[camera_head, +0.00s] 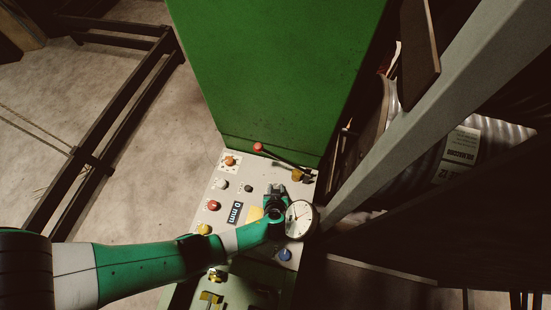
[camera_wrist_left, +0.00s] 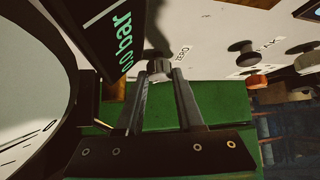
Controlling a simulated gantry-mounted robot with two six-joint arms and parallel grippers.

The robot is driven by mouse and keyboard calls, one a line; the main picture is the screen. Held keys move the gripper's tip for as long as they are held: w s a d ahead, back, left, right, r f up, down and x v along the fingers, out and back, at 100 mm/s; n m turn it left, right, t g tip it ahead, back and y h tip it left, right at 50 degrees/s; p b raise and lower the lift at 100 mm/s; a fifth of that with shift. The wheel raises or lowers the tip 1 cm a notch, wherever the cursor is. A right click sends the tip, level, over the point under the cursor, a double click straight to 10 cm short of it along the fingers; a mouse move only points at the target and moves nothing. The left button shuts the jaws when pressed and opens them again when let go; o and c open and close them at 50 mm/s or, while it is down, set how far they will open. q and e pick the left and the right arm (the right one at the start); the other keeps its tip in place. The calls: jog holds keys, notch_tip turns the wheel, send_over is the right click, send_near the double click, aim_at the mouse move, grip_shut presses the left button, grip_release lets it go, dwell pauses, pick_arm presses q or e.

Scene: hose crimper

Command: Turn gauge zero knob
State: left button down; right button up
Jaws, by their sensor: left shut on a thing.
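The gauge zero knob (camera_wrist_left: 159,69) is a small grey knob on the pale panel, beside the printed word ZERO, in the left wrist view. My left gripper (camera_wrist_left: 160,76) is shut on it, one finger on each side. In the head view my left gripper (camera_head: 275,192) is at the control panel (camera_head: 233,188), just left of the round white dial gauge (camera_head: 299,219); the knob itself is hidden there. The gauge's big dial (camera_wrist_left: 30,85) also fills the left of the wrist view. My right gripper is in neither view.
A dark display (camera_wrist_left: 112,35) with green digits stands close beside the knob. Other panel knobs (camera_wrist_left: 252,58) lie to the right in the wrist view. A red-tipped lever (camera_head: 259,147) and a tall green cabinet (camera_head: 275,65) stand behind the panel. A grey beam (camera_head: 430,110) crosses at right.

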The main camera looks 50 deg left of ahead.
pick_arm(q)
jog(key=shift+s+f, duration=0.1)
jog(key=shift+f, duration=0.05)
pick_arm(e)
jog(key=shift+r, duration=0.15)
pick_arm(q)
jog(key=c, duration=0.8)
grip_release()
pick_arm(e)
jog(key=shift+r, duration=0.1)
